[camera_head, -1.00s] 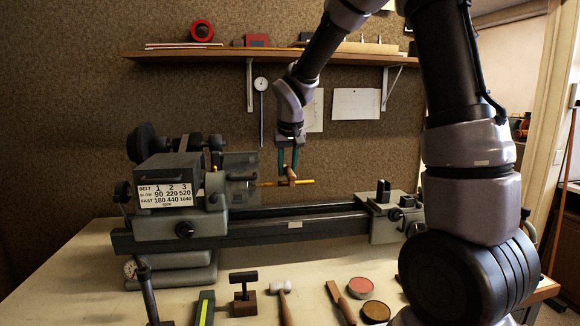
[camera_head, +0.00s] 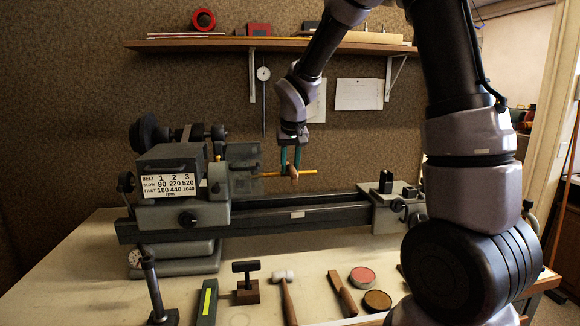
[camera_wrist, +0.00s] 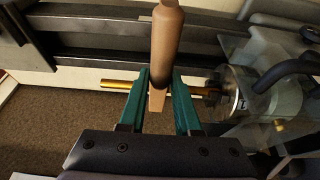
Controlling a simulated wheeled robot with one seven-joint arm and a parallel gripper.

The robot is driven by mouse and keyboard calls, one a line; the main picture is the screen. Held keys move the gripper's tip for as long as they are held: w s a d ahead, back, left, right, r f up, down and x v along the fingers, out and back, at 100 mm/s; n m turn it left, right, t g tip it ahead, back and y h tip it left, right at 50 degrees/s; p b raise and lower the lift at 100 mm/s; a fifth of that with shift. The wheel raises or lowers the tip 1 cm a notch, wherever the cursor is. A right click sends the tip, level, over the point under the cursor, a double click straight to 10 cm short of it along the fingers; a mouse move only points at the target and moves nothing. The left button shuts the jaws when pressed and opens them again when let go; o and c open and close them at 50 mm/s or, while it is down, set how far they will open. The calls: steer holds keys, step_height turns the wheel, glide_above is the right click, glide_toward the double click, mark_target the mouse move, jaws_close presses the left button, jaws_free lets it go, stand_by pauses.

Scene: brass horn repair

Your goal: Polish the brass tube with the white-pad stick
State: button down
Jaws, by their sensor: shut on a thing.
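The brass tube (camera_head: 308,173) sticks out level from the lathe chuck (camera_head: 243,172) toward the right. It also shows in the wrist view (camera_wrist: 115,85), running across behind my fingers. My gripper (camera_head: 291,168) is at the tube, its teal fingers (camera_wrist: 160,105) shut on a wooden stick. The stick's rounded handle (camera_wrist: 166,40) points away from the palm, and a flat lighter part lies between the fingers. The stick (camera_head: 293,173) crosses the tube near its middle. Its white pad is not visible, and I cannot tell whether it touches the tube.
The grey lathe (camera_head: 172,215) with its long bed (camera_head: 300,211) lies below my gripper; its tailstock (camera_head: 390,205) is at the right. A hammer (camera_head: 286,295), a wooden tool (camera_head: 342,293) and two round tins (camera_head: 362,277) (camera_head: 376,301) lie on the bench front. A shelf (camera_head: 270,45) is behind.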

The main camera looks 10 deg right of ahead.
mark_target(292, 167)
steer(key=shift+f, duration=0.5)
steer(key=shift+d, duration=0.2)
stand_by(0.4)
steer(key=shift+a+f, duration=0.1)
steer(key=shift+a, duration=0.1)
stand_by(0.4)
steer(key=shift+d, duration=0.2)
steer(key=shift+a, duration=0.2)
stand_by(0.6)
steer(key=shift+d, duration=0.2)
stand_by(0.4)
steer(key=shift+a, duration=0.2)
stand_by(1.4)
steer(key=shift+s+r, duration=0.8)
steer(key=shift+s, duration=0.2)
steer(key=shift+s+r, duration=0.75)
steer(key=shift+s, duration=0.25)
steer(key=shift+f, duration=0.1)
